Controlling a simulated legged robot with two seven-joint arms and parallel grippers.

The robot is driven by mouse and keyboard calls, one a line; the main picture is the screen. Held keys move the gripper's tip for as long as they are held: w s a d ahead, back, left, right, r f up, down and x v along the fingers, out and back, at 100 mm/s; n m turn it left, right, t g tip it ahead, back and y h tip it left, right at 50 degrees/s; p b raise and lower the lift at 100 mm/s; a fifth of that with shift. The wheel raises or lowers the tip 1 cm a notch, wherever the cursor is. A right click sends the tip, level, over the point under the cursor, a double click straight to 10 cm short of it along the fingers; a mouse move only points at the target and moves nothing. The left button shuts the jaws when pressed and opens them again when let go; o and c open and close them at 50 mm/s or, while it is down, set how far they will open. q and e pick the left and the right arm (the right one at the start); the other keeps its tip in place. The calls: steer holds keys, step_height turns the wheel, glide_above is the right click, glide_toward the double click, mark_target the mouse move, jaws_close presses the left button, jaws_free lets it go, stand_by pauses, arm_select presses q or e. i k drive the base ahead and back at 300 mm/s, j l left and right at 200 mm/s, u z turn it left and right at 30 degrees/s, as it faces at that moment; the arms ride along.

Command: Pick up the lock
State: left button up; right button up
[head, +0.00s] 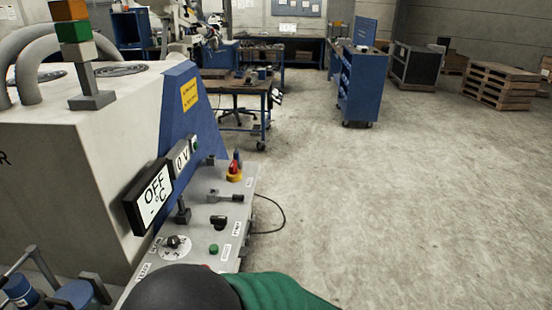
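I cannot make out a lock for certain. A grey control panel (222,222) runs along the side of a large pale machine (75,165). At its far end is a red and yellow rotary switch (234,172), with a small dark blue piece close behind it, too small to identify. Nearer on the panel are a grey latch-like lever (226,197), a black knob (218,222), a green button (213,248) and a round dial (174,243). Neither gripper can be made out.
A display reading OFF (152,196) juts out above the panel. A black cable (283,215) loops onto the floor. A dark and green rounded shape covers the panel's near end. Workbench (240,88), blue cabinet (362,88) and pallets (502,85) stand farther back; the right floor is clear.

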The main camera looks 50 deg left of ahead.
mark_target(236, 155)
steer(key=i+l+u, duration=0.15)
steer(key=i+u, duration=0.2)
steer(key=i+l+u, duration=0.35)
steer(key=i, duration=0.2)
steer(key=i+u, duration=0.2)
steer(key=u, duration=0.25)
steer(key=i+u, duration=0.25)
steer(key=u, duration=0.25)
steer(key=i+u, duration=0.2)
steer(key=u, duration=0.25)
steer(key=i+l+u, duration=0.2)
steer(key=u, duration=0.25)
steer(key=i+l+u, duration=0.15)
steer(key=l+u, duration=0.15)
steer(key=u, duration=0.2)
